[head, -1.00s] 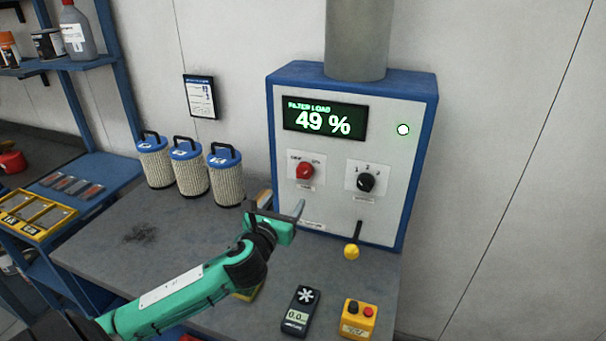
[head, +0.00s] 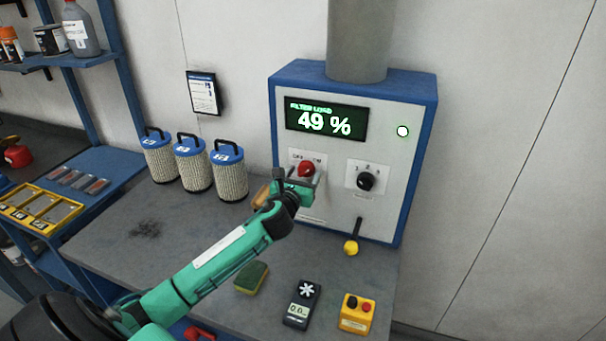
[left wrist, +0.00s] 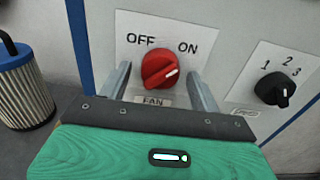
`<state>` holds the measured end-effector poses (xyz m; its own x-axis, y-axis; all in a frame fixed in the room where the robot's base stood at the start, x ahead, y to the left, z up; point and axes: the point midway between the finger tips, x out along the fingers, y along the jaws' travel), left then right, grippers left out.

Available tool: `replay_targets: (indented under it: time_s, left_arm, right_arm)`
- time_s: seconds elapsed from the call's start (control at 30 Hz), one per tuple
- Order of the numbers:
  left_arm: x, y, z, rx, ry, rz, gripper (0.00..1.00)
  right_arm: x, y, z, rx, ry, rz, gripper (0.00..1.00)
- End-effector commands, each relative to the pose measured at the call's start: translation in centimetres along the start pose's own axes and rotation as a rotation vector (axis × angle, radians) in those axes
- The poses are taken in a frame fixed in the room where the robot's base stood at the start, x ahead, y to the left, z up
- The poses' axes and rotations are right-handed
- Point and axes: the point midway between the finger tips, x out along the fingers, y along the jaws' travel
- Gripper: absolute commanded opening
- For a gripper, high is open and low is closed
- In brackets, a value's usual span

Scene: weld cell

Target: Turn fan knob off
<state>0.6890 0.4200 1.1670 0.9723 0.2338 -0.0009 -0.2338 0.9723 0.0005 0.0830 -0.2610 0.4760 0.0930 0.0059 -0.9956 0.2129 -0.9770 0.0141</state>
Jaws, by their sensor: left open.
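The red fan knob (head: 306,169) sits on the front of the blue-edged control panel (head: 387,135). In the left wrist view the knob (left wrist: 159,69) stands between OFF and ON labels, above a FAN label, and its white mark points up and right toward ON. My left gripper (head: 297,181) is just in front of the knob. In the left wrist view the open fingers (left wrist: 160,88) are on either side of the knob, with gaps showing; I cannot tell how deep they reach. The display (head: 326,121) reads filter load 49 %, and a green lamp (head: 403,131) is lit.
A black selector knob (head: 366,181) is right of the fan knob, with a yellow-tipped lever (head: 351,247) below. Several filters (head: 195,170) stand left.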

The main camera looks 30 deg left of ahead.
Motion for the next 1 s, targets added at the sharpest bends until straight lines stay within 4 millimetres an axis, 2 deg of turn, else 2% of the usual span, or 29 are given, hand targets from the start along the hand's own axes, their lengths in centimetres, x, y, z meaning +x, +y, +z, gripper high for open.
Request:
replay_targets:
  time_s: [0.17,0.4,0.77,1.0]
  left_arm:
    - [-0.01,-0.01,-0.02,0.000,0.000,0.000,0.64]
    - [-0.02,-0.01,-0.02,0.000,0.000,0.000,0.19]
    - [-0.02,-0.02,0.00,-0.050,0.000,0.000,0.19]
    - [-0.01,-0.07,0.04,-0.201,-0.001,-0.001,0.19]
  right_arm:
    - [0.02,0.04,0.05,0.001,-0.001,0.000,0.36]
    - [0.01,0.13,0.14,0.001,-0.002,0.001,0.36]
    - [-0.02,0.32,0.23,0.000,-0.003,0.003,0.36]
    - [-0.07,0.30,0.24,0.000,-0.003,0.003,0.36]
